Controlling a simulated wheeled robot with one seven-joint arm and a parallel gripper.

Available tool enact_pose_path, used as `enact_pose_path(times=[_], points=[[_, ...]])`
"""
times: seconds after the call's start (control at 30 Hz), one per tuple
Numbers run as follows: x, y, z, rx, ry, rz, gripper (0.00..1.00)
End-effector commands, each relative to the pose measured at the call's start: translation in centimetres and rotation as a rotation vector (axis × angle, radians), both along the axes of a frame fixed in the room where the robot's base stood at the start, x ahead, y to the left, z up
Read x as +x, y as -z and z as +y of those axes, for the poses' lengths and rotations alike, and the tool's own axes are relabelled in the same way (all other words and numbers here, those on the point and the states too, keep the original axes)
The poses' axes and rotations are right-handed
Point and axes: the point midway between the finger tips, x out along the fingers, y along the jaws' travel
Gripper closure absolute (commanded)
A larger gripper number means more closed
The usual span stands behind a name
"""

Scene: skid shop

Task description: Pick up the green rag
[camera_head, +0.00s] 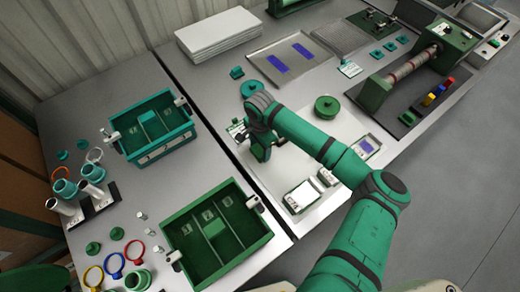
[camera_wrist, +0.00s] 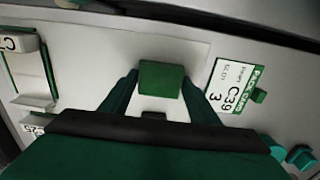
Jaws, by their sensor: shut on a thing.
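The green rag (camera_wrist: 161,80) shows in the wrist view as a small, dark green, folded block. It lies between the two fingers of my gripper (camera_wrist: 160,90), which are shut on it from both sides. A pale surface shows around it; I cannot tell whether the rag touches that surface. In the head view my gripper (camera_head: 260,152) points down at the left part of the right-hand bench, and it hides the rag there.
A green-edged card (camera_wrist: 232,88) lies right of the rag. Two green crates, (camera_head: 160,150) and (camera_head: 187,217), stand on the left bench. Green round parts (camera_head: 327,106) and a white-screened device (camera_head: 301,195) are near my arm. A grey tray (camera_head: 262,57) lies behind.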

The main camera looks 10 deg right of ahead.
Motion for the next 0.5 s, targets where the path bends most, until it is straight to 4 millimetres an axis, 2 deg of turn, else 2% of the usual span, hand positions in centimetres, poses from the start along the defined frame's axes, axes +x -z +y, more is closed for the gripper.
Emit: enact_pose_path(times=[0.17, 0.33, 0.5], points=[[0.0, -0.9, 0.0, 0.001, 0.000, -0.001, 0.66], [0.0, -3.1, 0.0, 0.001, 0.000, -0.002, 0.66], [-2.8, -6.3, 0.4, 0.004, -0.001, -0.003, 0.66]])
